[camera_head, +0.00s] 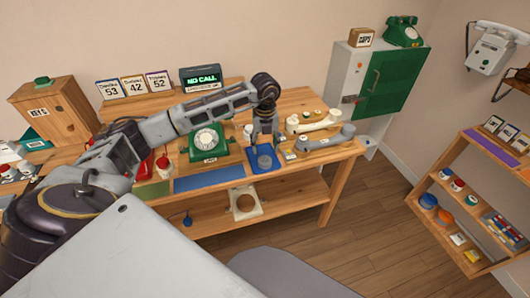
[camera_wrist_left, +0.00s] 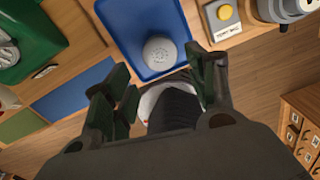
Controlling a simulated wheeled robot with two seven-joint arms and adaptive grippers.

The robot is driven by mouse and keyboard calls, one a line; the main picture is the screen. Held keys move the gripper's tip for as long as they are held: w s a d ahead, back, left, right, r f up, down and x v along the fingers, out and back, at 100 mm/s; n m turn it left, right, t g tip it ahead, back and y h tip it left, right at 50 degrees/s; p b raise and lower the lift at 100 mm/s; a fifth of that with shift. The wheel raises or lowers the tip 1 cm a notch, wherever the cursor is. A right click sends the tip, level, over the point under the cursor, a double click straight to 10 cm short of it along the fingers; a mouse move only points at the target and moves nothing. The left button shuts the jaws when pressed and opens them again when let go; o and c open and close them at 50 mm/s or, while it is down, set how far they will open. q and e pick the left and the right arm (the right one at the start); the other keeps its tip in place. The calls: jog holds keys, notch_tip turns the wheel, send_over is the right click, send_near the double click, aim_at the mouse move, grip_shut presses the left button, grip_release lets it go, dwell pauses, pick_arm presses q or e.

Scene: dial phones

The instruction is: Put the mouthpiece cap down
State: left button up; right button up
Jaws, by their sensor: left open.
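The mouthpiece cap (camera_wrist_left: 160,51), grey, round and perforated, sits on the blue tray (camera_wrist_left: 118,12) in the left wrist view. In the head view the cap (camera_head: 265,162) shows on the blue tray (camera_head: 235,170) near the table's front edge, below my left gripper (camera_head: 264,143). In the left wrist view my left gripper (camera_wrist_left: 160,80) has its fingers spread wide, with nothing held between them. The cap lies beyond the fingertips, apart from them. My right gripper is not in view.
The green dial phone (camera_head: 208,143) stands left of the tray. A blue mat (camera_head: 208,179) lies at the front. A wooden shelf unit (camera_head: 450,190) stands at far right.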

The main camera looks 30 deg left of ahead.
pick_arm(q)
notch_tip(320, 180, up, 4)
jog(key=shift+f, duration=0.1)
